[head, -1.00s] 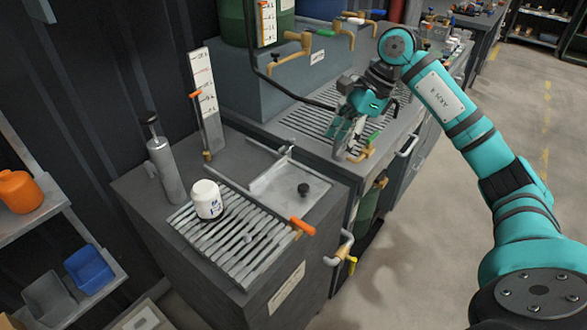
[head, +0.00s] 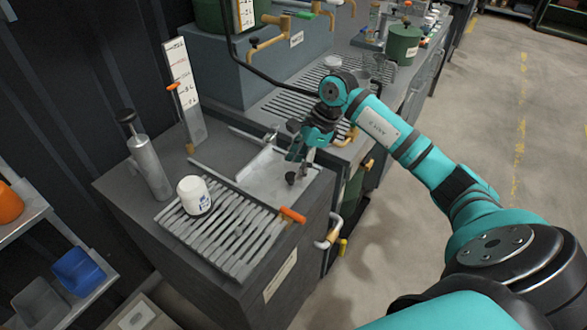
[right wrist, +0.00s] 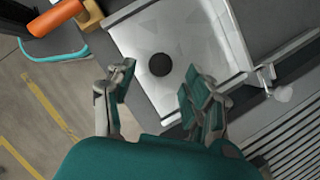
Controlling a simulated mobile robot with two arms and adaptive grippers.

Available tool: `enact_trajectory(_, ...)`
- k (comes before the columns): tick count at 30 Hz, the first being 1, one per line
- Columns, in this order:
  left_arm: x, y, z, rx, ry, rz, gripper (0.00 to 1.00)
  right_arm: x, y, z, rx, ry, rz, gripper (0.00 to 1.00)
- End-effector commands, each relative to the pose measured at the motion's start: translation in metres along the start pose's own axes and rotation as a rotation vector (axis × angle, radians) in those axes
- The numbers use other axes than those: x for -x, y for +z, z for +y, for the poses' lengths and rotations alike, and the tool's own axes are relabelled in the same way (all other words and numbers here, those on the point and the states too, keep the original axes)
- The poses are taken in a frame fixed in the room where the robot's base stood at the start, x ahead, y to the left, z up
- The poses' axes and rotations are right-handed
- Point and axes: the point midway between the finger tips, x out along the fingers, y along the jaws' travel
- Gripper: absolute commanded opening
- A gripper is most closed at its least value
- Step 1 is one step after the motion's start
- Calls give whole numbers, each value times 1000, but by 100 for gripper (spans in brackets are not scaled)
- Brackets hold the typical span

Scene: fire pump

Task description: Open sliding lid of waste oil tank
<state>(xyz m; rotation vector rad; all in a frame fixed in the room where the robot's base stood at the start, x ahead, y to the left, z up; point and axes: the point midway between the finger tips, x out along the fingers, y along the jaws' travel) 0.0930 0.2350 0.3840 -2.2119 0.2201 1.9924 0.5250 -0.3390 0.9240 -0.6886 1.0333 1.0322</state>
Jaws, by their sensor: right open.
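The waste oil tank (head: 230,290) is a dark grey cabinet in the head view. Its sliding lid (head: 265,180) is a pale metal plate on the top, beside a slatted grate (head: 232,238). A round black knob (head: 290,179) stands on the lid; in the right wrist view the knob (right wrist: 160,65) lies ahead of and between my fingers. My right gripper (head: 298,165) is open and empty, over the lid close to the knob. In the right wrist view its two fingertips (right wrist: 155,85) are spread apart. I cannot tell the exact gap to the knob. My left gripper is not in view.
A white bottle (head: 194,195) stands on the grate. A grey hand pump cylinder (head: 149,165) and a level gauge (head: 184,90) rise at the back. An orange-handled valve (head: 293,215) sits at the front edge. Free floor lies to the right.

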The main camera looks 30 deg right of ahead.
Motion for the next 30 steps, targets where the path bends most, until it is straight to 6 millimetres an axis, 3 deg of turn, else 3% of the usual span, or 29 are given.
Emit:
enact_trajectory(6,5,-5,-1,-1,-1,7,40,-26,1,0,0,0,-2,53)
enact_trajectory(17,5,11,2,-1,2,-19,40,-33,0,0,1,-1,0,53)
enact_trajectory(30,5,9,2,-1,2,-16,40,-32,0,0,1,-1,0,0)
